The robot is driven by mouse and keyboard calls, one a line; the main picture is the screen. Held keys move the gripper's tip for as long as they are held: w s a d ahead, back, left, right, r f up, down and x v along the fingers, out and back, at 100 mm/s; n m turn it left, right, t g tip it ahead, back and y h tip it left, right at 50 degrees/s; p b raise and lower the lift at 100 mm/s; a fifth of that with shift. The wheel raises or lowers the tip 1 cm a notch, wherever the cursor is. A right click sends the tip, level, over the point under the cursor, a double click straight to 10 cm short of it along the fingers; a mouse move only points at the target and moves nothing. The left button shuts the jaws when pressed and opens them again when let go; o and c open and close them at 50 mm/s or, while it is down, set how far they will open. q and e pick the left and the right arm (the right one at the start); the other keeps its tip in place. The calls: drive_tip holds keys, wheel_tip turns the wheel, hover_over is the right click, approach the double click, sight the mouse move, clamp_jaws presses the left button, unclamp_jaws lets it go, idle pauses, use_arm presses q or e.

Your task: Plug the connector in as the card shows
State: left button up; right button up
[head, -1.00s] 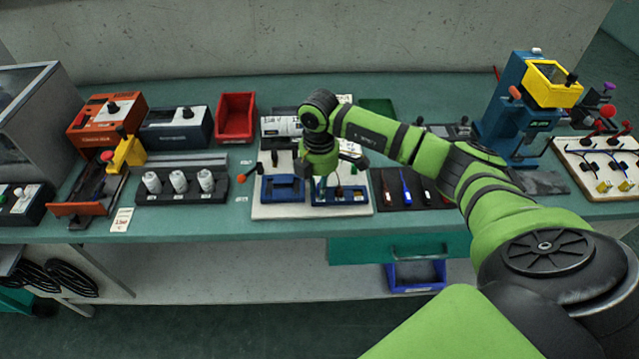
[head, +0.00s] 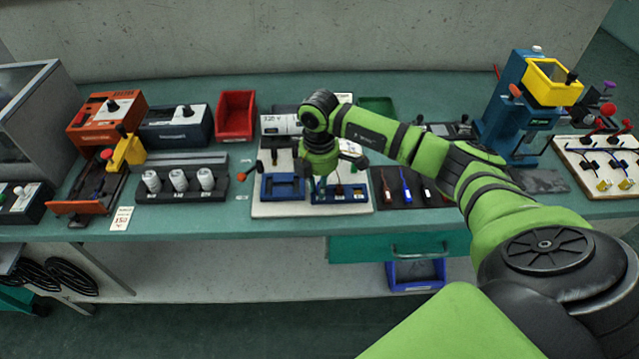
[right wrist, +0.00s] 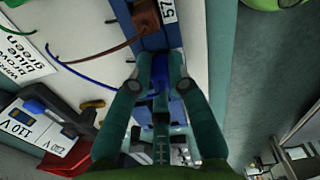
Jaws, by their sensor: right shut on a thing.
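My right gripper (head: 325,182) is over the right-hand blue fixture (head: 341,196) on the white board (head: 262,211). In the right wrist view my right gripper (right wrist: 158,62) has its two teal fingers shut on a small blue connector (right wrist: 159,82). The fingers hide much of it, and I cannot tell whether it is seated. A brown block (right wrist: 145,18) with a reddish wire is just beyond the fingertips, beside a label ending in "57". A white card (right wrist: 22,55) with the words "blue" and "green" lies at the left. My left gripper is out of view.
Another blue fixture (head: 283,187) is on the board's left half. A dark mat (head: 408,190) with several coloured tools lies to the right. A rack with white cylinders (head: 179,180) and a red bin (head: 236,116) are to the left. A blue press (head: 508,115) stands at right.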

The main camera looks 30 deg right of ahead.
drive_tip(key=o, duration=0.5)
drive_tip(key=shift+s, duration=0.1)
drive_tip(key=shift+o, duration=0.2)
drive_tip(key=shift+r, duration=0.1)
drive_tip(key=shift+r+p, duration=1.95)
drive_tip(key=shift+r, duration=0.2)
drive_tip(key=o, duration=0.6)
drive_tip(key=shift+c, duration=0.2)
drive_tip(key=shift+r, duration=0.1)
drive_tip(key=shift+r+p, duration=1.3)
drive_tip(key=shift+r, duration=0.1)
